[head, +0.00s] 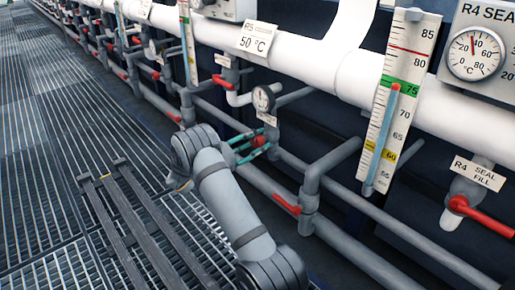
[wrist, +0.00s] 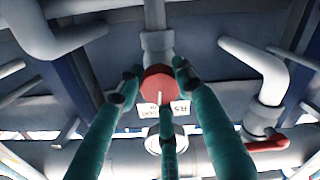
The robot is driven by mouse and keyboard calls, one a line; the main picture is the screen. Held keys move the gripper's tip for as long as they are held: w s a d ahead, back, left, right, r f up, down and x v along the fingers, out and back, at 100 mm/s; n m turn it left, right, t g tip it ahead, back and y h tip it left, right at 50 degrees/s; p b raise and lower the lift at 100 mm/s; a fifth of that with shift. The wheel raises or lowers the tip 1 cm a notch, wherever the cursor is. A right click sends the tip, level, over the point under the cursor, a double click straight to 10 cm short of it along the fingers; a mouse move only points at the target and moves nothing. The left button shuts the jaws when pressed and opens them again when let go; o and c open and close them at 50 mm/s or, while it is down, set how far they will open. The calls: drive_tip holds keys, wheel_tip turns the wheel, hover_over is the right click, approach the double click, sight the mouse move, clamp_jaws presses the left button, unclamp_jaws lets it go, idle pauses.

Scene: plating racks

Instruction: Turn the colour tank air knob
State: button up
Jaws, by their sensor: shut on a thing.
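A round red knob (wrist: 158,82) with a pale line on its face sits on a grey vertical pipe fitting in the wrist view. My gripper (wrist: 160,85) has its green fingers closed around the knob's rim, with a third finger in front of its lower part. In the head view my gripper (head: 252,145) reaches from the left to the pipes, and the red knob (head: 259,140) shows between its green fingers.
A red lever (head: 287,204) is to the lower right, and another red lever (head: 222,81) is above. Pipes crowd the right side. Grated floor (head: 60,130) lies open at left, with two dark rails (head: 120,225) on it.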

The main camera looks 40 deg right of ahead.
drive_tip(key=m+b, duration=0.4)
drive_tip(key=b, duration=0.1)
drive_tip(key=shift+f, duration=0.35)
drive_tip(key=m+b, duration=0.1)
drive_tip(key=b, duration=0.1)
drive_tip(key=shift+r+m+b, duration=0.2)
drive_tip(key=shift+m+b, duration=0.15)
drive_tip(key=shift+m, duration=0.05)
drive_tip(key=shift+r, duration=0.15)
drive_tip(key=o, duration=1.1)
drive_tip(key=shift+o, duration=0.2)
drive_tip(key=a, duration=1.2)
drive_tip(key=shift+s, duration=0.25)
